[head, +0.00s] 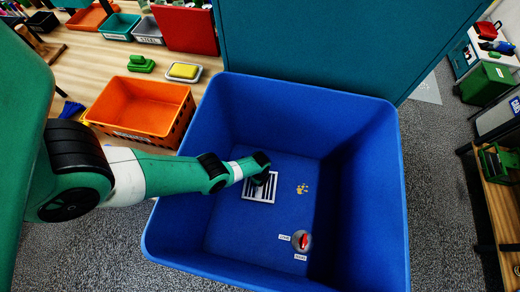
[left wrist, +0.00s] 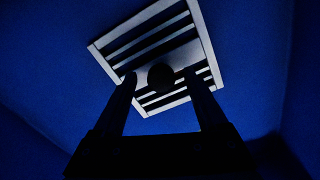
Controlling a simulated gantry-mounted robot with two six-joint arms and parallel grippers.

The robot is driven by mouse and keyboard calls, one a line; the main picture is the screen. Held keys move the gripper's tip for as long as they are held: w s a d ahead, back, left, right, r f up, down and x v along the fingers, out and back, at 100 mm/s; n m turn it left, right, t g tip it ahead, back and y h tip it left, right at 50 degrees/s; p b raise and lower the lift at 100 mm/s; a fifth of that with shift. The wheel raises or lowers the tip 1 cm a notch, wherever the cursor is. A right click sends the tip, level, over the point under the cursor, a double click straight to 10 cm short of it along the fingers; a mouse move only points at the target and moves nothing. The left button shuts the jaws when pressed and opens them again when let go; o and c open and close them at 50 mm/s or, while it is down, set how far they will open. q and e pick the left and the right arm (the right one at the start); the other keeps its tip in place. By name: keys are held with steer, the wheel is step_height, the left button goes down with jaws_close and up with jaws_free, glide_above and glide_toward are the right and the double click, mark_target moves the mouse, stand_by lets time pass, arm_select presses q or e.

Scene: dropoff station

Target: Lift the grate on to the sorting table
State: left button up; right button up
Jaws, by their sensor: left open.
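The grate (head: 271,189) is a pale square plate with dark slots, lying on the floor of a deep blue bin (head: 222,232). My left gripper (head: 260,180) reaches down into the bin and covers the grate's upper left part in the head view. In the left wrist view the gripper (left wrist: 160,79) is open, with its two fingertips on either side of a dark round knob (left wrist: 161,77) at the middle of the grate (left wrist: 202,27). Whether the fingers touch the knob cannot be told. My right gripper is not in view.
A wooden table (head: 92,66) at upper left holds an orange crate (head: 140,112), a sponge on a dish (head: 184,71) and small bins. A round fitting with a red handle (head: 303,241) sits on the bin floor. A teal panel (head: 330,45) stands behind the bin.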

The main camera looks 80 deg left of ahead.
arm_select(q)
steer(key=shift+f, duration=0.8)
steer(key=shift+w+r, duration=0.1)
steer(key=shift+r, duration=0.05)
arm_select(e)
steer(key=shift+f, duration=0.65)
arm_select(q)
jaws_close()
steer(key=shift+r, duration=0.1)
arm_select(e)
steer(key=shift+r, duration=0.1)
arm_select(q)
step_height(320, 180, up, 10)
steer(key=p, duration=0.9)
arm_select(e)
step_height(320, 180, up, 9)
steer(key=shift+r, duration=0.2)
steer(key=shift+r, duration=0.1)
arm_select(q)
step_height(320, 180, up, 16)
steer(key=p, duration=1.6)
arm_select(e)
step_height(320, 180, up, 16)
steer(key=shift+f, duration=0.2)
